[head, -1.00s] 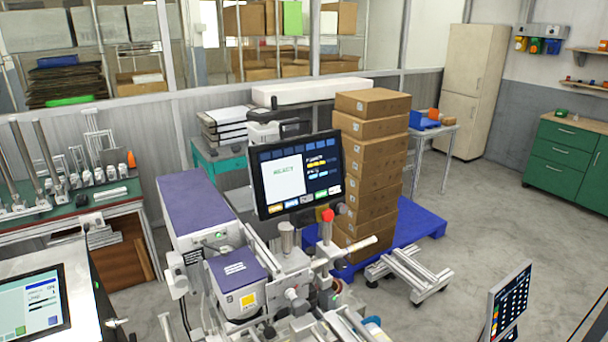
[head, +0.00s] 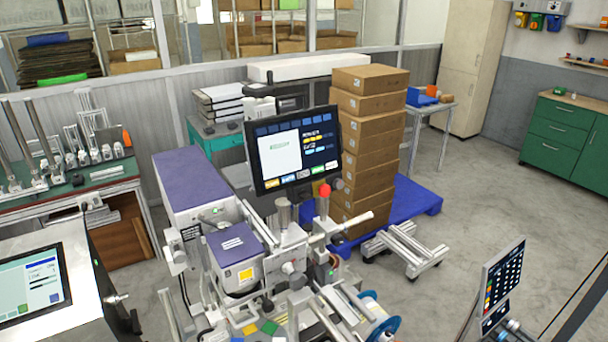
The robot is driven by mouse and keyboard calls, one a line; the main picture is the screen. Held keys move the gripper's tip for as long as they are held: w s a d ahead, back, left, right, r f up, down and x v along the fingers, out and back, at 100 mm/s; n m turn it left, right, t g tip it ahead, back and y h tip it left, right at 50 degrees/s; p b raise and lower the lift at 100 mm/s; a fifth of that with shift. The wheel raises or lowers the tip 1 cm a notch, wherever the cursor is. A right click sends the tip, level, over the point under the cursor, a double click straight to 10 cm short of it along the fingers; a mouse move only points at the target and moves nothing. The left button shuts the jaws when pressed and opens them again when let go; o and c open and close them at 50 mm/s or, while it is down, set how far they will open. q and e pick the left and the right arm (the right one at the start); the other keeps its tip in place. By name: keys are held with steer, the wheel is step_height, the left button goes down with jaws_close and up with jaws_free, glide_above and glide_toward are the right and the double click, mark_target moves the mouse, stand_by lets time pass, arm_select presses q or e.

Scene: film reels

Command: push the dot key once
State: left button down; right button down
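Several screens are in the head view, and I cannot make out a dot key on any of them. A panel at the lower right (head: 503,288) is tilted and shows a grid of small coloured keys, too small to read. A central monitor (head: 294,150) on the machine shows a white field, small text and a row of coloured buttons. A tablet-like screen (head: 30,286) at the lower left shows a pale display with blue and green patches. Neither of my grippers is in view.
A labelling machine with purple covers (head: 190,178) fills the middle. A stack of cartons (head: 368,135) stands on a blue pallet (head: 415,200) behind it. A green cabinet (head: 565,135) is at the right. Grey floor (head: 440,290) is clear between the machine and the lower-right panel.

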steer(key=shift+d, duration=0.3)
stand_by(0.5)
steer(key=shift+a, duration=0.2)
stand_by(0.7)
